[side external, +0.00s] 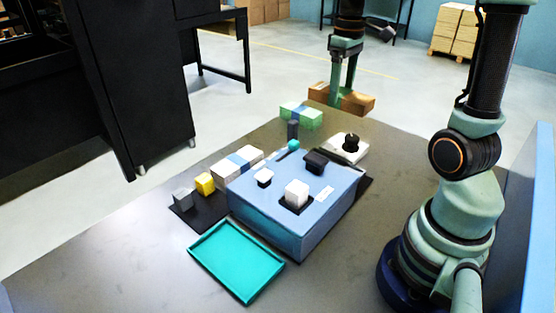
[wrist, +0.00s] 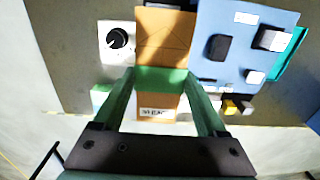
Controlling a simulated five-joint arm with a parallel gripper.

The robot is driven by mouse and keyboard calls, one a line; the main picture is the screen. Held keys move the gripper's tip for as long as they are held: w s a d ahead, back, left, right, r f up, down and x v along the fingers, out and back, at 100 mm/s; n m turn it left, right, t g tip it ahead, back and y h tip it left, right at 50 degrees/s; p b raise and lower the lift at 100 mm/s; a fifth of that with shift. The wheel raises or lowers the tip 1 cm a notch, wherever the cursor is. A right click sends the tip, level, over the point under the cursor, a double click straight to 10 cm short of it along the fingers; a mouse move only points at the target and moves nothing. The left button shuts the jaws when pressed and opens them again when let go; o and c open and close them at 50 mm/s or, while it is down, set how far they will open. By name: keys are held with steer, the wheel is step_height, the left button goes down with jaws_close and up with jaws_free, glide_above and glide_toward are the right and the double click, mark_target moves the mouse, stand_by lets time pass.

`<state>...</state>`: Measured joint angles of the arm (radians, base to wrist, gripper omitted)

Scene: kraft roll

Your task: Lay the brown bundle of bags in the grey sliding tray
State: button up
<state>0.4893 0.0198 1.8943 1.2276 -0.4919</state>
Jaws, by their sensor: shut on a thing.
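The brown bundle (side external: 360,101) is a flat oblong block at the back of the table in the side view. My gripper (side external: 342,92) points down from above and is shut on its middle. In the wrist view the bundle (wrist: 162,32) runs lengthwise between my gripper's fingers (wrist: 161,78), with a green strip across it and a printed label near the palm. I cannot tell whether the bundle touches the table. No grey sliding tray can be picked out for certain. An open teal tray (side external: 237,262) lies empty at the front.
A blue box (side external: 288,212) with black and white parts on top stands mid-table. Near the bundle are a pale unit with a black knob (side external: 348,148) and a green bundle (side external: 301,115). A white bundle (side external: 237,165), yellow block (side external: 205,183) and grey block (side external: 183,199) stand left.

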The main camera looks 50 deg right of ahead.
step_height(320, 180, down, 18)
steer(key=shift+f, duration=0.15)
stand_by(0.6)
steer(key=shift+f, duration=0.15)
stand_by(1.1)
steer(key=o, duration=1.4)
step_height(320, 180, up, 12)
steer(key=s+a+r+t, duration=0.1)
steer(key=a+r, duration=0.3)
steer(key=a, duration=0.4)
steer(key=s+a+r+t, duration=0.2)
steer(key=a+r+t, duration=0.2)
steer(key=a, duration=0.5)
steer(key=shift+s+r+t, duration=0.2)
steer(key=shift+r+t, duration=0.1)
steer(key=shift+r, duration=0.1)
